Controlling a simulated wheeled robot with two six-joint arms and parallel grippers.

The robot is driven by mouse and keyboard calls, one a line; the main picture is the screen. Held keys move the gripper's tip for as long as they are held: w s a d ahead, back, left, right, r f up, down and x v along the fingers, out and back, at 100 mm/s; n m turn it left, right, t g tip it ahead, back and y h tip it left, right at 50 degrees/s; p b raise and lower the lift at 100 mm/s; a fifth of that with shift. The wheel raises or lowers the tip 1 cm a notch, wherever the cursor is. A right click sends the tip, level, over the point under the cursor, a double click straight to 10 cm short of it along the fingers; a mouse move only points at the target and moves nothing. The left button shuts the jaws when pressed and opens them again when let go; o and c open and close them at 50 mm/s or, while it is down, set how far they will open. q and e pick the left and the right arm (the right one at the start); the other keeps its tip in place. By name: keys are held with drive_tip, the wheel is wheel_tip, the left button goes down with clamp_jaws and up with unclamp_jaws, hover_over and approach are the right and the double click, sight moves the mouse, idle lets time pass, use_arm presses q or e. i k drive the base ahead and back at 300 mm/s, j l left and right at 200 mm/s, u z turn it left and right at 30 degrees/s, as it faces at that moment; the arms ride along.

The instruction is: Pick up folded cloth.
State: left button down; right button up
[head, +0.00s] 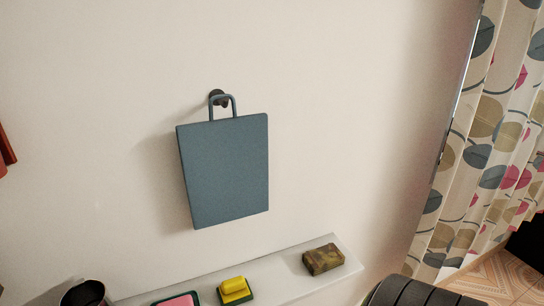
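A small folded block with a mottled brown and olive pattern (323,259), which looks like the folded cloth, lies on the right part of a pale narrow shelf (288,284) against the wall. Its top and front sides show and nothing covers it. Neither of my grippers is in the head view.
A blue-grey board (225,170) hangs from a dark wall hook (217,97) above the shelf. A yellow block on a green base (235,289), a pink item with a green edge (178,300) and a dark round container (84,294) are further left. A patterned curtain (490,150) hangs at right.

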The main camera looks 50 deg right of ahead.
sight(318, 261)
drive_tip(key=l+z, duration=0.15)
drive_tip(key=z, duration=1.75)
drive_tip(key=k+l, duration=0.05)
drive_tip(key=l, duration=0.05)
